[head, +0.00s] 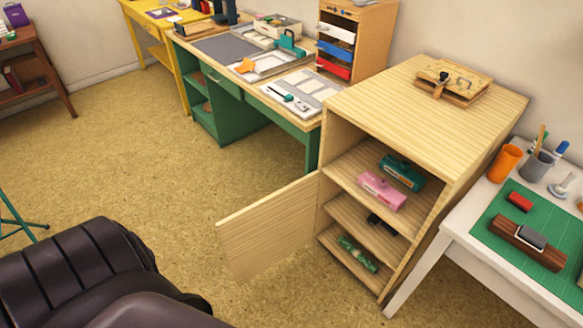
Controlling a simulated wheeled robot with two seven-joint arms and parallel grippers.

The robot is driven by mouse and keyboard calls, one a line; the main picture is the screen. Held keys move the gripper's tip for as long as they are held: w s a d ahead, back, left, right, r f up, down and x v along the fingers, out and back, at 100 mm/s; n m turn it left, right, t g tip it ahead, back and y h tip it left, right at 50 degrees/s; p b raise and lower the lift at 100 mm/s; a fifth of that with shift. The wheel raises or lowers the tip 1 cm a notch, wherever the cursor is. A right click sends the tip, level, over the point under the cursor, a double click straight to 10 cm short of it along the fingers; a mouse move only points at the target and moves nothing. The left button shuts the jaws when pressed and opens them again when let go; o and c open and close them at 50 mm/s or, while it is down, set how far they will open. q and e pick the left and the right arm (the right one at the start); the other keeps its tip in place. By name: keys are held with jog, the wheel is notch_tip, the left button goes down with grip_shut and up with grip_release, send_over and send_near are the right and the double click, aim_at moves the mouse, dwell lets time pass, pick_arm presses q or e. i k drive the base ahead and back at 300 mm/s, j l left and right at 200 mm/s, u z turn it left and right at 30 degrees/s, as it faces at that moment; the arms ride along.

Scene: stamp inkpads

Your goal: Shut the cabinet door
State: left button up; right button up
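A light wooden cabinet (412,105) stands right of the middle in the head view. Its door (268,227) is hinged on the left front edge and stands wide open, swung out to the left over the floor. Shelves inside are exposed. They hold a teal item (402,172), a pink item (381,190), a dark item (383,224) and a green patterned item (357,252). Neither of my grippers is in view.
A dark padded seat (80,275) fills the lower left, with floor between it and the door. A green desk (262,118) stands behind the door. A white table (462,252) with a green mat (540,235) stands close to the cabinet's right side.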

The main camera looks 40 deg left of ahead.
aim_at(255, 238)
jog(key=j+z, duration=0.95)
jog(key=k+j, duration=0.15)
jog(key=j, duration=0.3)
jog(key=k+j+z, duration=0.1)
jog(key=j, duration=0.3)
jog(key=k+j, duration=0.15)
jog(key=j, duration=0.3)
jog(key=k+j+z, duration=0.1)
jog(key=j, duration=0.3)
jog(key=k+j+z, duration=0.1)
jog(key=j, duration=0.35)
jog(key=k+j, duration=0.3)
jog(key=k+j+z, duration=0.1)
jog(key=j, duration=0.4)
jog(key=k+j, duration=0.25)
jog(key=k+j+z, duration=0.1)
jog(key=z, duration=0.15)
jog(key=k, duration=0.1)
